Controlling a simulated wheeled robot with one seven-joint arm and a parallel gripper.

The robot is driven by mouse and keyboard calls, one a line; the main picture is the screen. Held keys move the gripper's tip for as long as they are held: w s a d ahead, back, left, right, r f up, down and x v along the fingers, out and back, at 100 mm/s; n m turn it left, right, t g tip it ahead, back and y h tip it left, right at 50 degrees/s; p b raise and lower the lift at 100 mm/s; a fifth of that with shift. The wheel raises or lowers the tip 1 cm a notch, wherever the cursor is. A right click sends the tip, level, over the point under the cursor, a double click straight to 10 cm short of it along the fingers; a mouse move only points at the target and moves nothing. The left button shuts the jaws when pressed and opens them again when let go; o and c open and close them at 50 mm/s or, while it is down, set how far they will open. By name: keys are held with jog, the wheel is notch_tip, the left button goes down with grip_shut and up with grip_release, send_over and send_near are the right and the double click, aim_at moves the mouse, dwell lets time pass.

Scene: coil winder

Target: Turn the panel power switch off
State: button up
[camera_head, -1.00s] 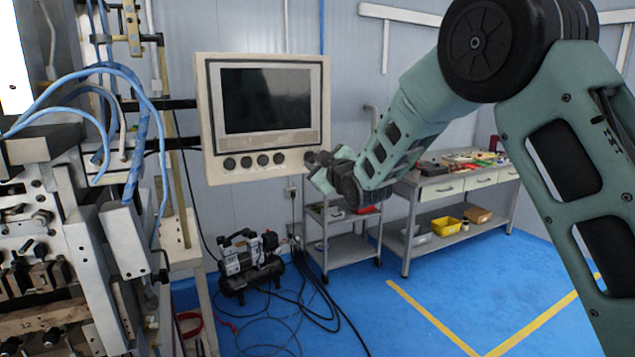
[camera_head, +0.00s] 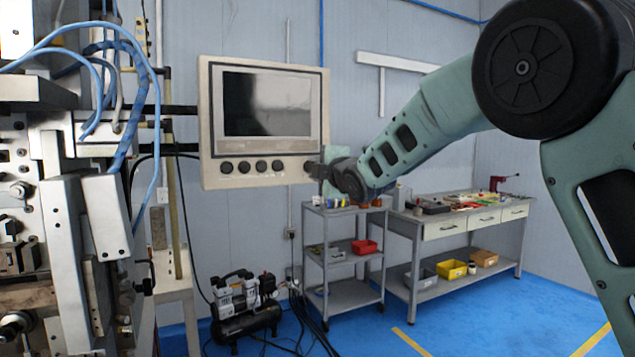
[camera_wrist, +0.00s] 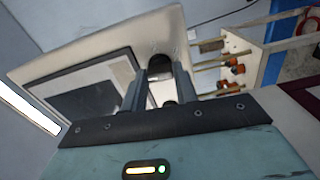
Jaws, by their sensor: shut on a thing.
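The control panel (camera_head: 205,120) is a cream box with a dark screen and a row of several black round knobs along its lower edge. My gripper (camera_head: 312,168) is at the panel's lower right corner, over the right end of that row. In the wrist view, the panel (camera_wrist: 110,50) fills the upper left, and my gripper (camera_wrist: 160,78) is shut on a dark round knob (camera_wrist: 160,66), the power switch by its place. The fingers hide part of the knob, and its turn angle cannot be read.
A winding machine (camera_head: 60,200) with blue hoses stands at left. A grey shelf cart (camera_head: 345,250) and a workbench (camera_head: 450,225) with tools stand behind my arm. A compressor (camera_head: 245,305) with cables is on the floor below the panel.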

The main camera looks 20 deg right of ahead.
jog(key=shift+n+b, duration=0.35)
jog(key=shift+n, duration=0.15)
jog(key=o, duration=1)
jog(key=shift+s, duration=0.1)
jog(key=s+d+b, duration=0.1)
jog(key=s, duration=0.4)
jog(key=s+d+b, duration=0.1)
jog(key=s, duration=0.5)
jog(key=s+d+b, duration=0.1)
jog(key=s+b, duration=0.1)
jog(key=s, duration=0.4)
jog(key=shift+d, duration=0.15)
jog(key=shift+w, duration=0.1)
